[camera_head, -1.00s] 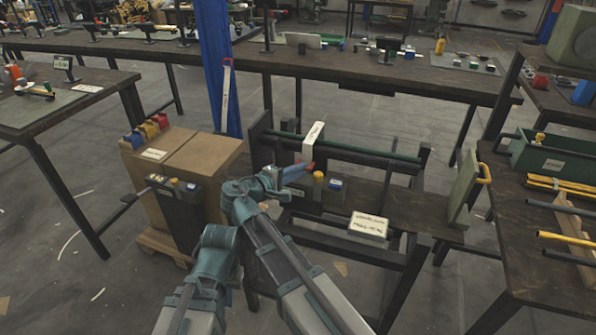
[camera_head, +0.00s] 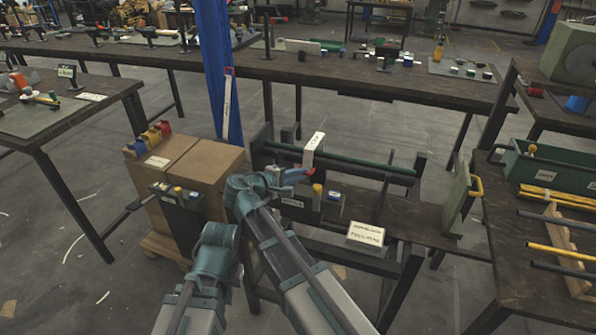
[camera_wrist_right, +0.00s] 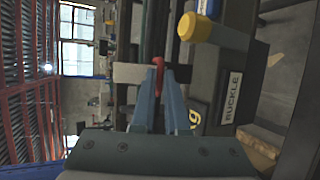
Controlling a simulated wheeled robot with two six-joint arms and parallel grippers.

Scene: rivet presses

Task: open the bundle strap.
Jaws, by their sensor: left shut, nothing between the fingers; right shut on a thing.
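A bundle of dark and green bars (camera_head: 350,168) lies in a dark rack, with a white strap (camera_head: 314,146) over it. A dark buckle block (camera_head: 299,208) stands at the strap's front, with a yellow knob (camera_head: 317,190) and a blue button on it. My right gripper (camera_head: 297,175) is at the block's top left, shut on a small red lever (camera_wrist_right: 158,76). In the right wrist view the lever sits between the fingertips (camera_wrist_right: 160,88), beside the block's "BUCKLE" label (camera_wrist_right: 231,97). My left arm's links show at lower left; its fingers are not visible.
Cardboard boxes (camera_head: 213,162) on a pallet stand left of the rack, with a dark block in front. A white sign (camera_head: 366,233) sits right of the buckle block. A side table with a green bin (camera_head: 550,166) and rods is at right.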

